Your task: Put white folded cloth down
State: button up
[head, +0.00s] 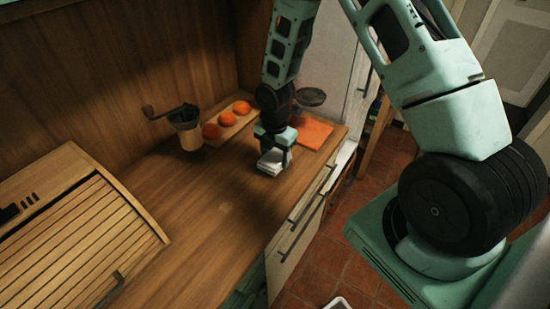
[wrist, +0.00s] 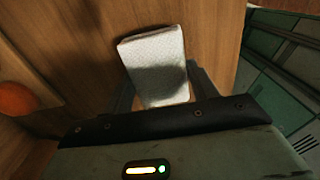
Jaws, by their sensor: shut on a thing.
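The white folded cloth (head: 270,163) is at my gripper's fingertips over the wooden counter, near its right part, in the head view. It is a small, textured, layered block, and it also shows in the wrist view (wrist: 155,62), jutting out beyond the gripper. My gripper (head: 273,157) points down and is shut on the cloth. In the wrist view the fingers (wrist: 162,95) show only partly beside the cloth. I cannot tell whether the cloth's underside touches the counter.
Several orange fruits (head: 211,131) lie on a wooden tray (head: 242,106) behind. A coffee grinder (head: 189,138) stands left of it. An orange cloth (head: 313,133) lies right of the gripper. A roll-top bread box (head: 85,245) fills the front left. The counter (head: 200,215) between is clear.

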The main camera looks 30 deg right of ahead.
aim_at(275, 157)
jog(key=shift+f, duration=1)
jog(key=shift+f, duration=0.1)
jog(key=o, duration=1)
jog(key=shift+o, duration=0.2)
notch_tip(275, 157, up, 12)
jog(key=b, duration=0.2)
jog(key=s+a+r+m, duration=0.3)
jog(key=s+a+r, duration=0.15)
jog(key=a, duration=0.25)
jog(key=s+a+r+m, duration=0.3)
jog(key=s+a, duration=0.2)
jog(key=a, duration=0.1)
jog(key=s+a+r+m, duration=0.2)
jog(key=s+a+m, duration=0.1)
jog(key=s, duration=0.4)
jog(key=s+a+r+m, duration=0.2)
jog(key=s+m, duration=0.3)
jog(key=s, duration=0.3)
jog(key=shift+s+a+r+m+y, duration=0.15)
jog(key=shift+a+r+m+y, duration=0.2)
jog(key=shift+a, duration=0.3)
